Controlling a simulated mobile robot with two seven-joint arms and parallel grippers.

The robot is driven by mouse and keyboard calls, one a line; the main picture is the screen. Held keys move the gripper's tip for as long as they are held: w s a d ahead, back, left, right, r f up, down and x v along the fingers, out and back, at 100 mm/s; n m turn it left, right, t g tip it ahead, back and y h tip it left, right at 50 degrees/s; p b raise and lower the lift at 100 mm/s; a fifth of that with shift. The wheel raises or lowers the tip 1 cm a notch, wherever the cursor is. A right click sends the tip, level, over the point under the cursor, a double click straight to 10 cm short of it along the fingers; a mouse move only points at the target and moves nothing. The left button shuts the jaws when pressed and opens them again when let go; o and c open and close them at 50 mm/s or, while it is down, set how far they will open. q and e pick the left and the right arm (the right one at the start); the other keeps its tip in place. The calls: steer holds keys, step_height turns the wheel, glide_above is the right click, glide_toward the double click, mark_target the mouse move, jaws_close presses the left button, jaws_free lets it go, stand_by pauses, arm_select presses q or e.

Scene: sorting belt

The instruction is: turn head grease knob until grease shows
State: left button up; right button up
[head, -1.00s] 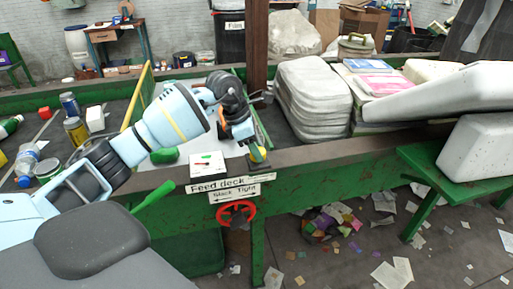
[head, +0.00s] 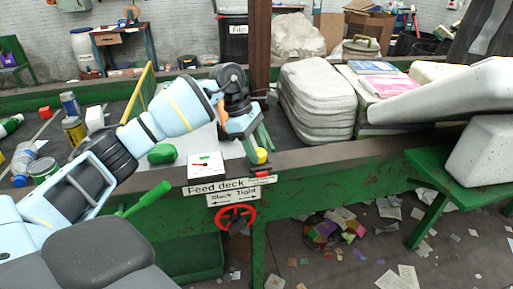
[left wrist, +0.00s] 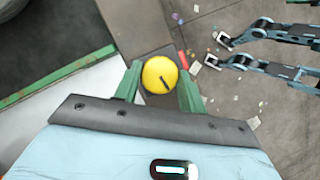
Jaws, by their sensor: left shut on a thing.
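The grease knob (head: 262,155) is a small yellow round cap at the deck's front edge, right of the Feed deck sign. In the left wrist view the knob (left wrist: 160,75) sits between two green fingers and bears a short dark mark. My left gripper (head: 255,152) is shut on the knob from above; it also shows in the left wrist view (left wrist: 160,85). No grease can be made out around the knob; its underside is hidden.
A white box (head: 206,170) with small markings stands left of the knob. Below are the Feed deck sign (head: 228,185), a Slack/Tight sign and a red handwheel (head: 236,217). A green lever (head: 148,198) juts out at left. Scraps litter the floor.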

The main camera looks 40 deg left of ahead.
mark_target(246, 160)
steer(key=shift+s, duration=0.2)
arm_select(q)
steer(key=o, duration=1)
steer(key=shift+c, duration=0.2)
arm_select(e)
steer(key=shift+s+f, duration=0.1)
steer(key=shift+s, duration=0.15)
arm_select(q)
steer(key=shift+r, duration=0.1)
steer(key=v, duration=0.7)
steer(key=shift+r, duration=0.3)
arm_select(e)
steer(key=shift+w+f, duration=0.2)
steer(key=shift+w, duration=0.05)
arm_select(q)
steer(key=shift+a, duration=0.15)
arm_select(e)
steer(key=shift+s, duration=0.25)
arm_select(q)
steer(key=shift+s+f, duration=0.1)
arm_select(e)
steer(key=shift+s, duration=0.1)
